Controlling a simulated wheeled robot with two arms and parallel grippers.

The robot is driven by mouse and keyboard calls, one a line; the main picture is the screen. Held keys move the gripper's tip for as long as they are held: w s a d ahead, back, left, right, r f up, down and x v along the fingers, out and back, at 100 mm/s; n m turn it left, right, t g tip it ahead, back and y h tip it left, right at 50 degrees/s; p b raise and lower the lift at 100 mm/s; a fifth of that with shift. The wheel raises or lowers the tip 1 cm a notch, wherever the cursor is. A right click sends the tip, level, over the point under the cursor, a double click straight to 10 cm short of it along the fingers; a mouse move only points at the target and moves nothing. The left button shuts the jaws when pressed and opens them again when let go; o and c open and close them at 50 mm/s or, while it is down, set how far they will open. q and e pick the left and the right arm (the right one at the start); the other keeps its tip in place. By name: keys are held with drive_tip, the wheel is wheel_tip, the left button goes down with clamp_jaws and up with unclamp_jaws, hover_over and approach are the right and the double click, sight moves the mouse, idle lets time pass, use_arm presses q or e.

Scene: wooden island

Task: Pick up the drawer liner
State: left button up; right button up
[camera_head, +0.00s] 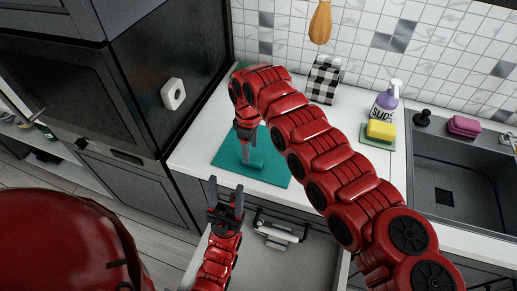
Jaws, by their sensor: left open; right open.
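A flat teal sheet (280,169), which looks like the drawer liner, lies on the white counter. My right gripper (250,157) is open and points down over the middle of the sheet; whether its fingertips touch it I cannot tell. My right arm hides part of the sheet's back edge. My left gripper (226,188) is open and empty, with its fingers pointing up, in front of the counter edge and above an open drawer (300,262). Nothing is between its fingers.
A dark tall cabinet (165,60) borders the counter's left side.

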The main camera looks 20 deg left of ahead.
sight(252, 159)
drive_tip(key=shift+d+f+p, duration=0.15)
drive_tip(key=shift+f+p, duration=0.15)
drive_tip(key=shift+p, duration=0.1)
wheel_tip(252, 159, down, 4)
drive_tip(key=shift+s+d+r+p, duration=0.1)
drive_tip(key=shift+s+d+p, duration=0.05)
drive_tip(key=shift+p, duration=0.8)
drive_tip(key=shift+f, duration=0.25)
drive_tip(key=shift+c, duration=0.2)
clamp_jaws()
